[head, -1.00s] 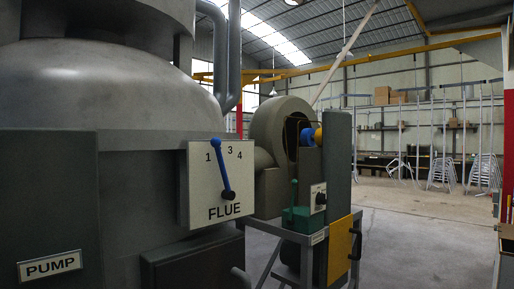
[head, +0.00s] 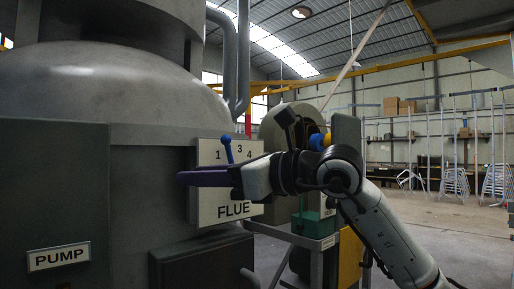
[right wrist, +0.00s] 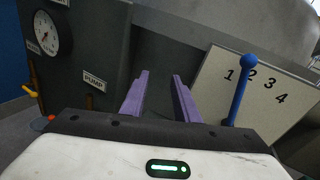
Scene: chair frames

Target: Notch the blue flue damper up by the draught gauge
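The blue flue damper lever (head: 227,150) stands on a pale plate (head: 210,212) marked FLUE. Its ball end covers the place of the 2, between 1 and 3; in the right wrist view the lever (right wrist: 242,88) also points at the 2. My right gripper (head: 184,178) has purple fingers and crosses in front of the plate, hiding the lever's lower part. In the right wrist view my gripper (right wrist: 161,74) is open and empty, with the lever to the right, outside the fingers. A round draught gauge (right wrist: 52,33) shows there at top left; its reading is too small to tell. My left gripper is out of view.
A dark panel labelled PUMP (head: 59,257) is left of the plate. A dark box (head: 200,262) juts out below it. A bench with a green-based device (head: 313,225) stands to the right.

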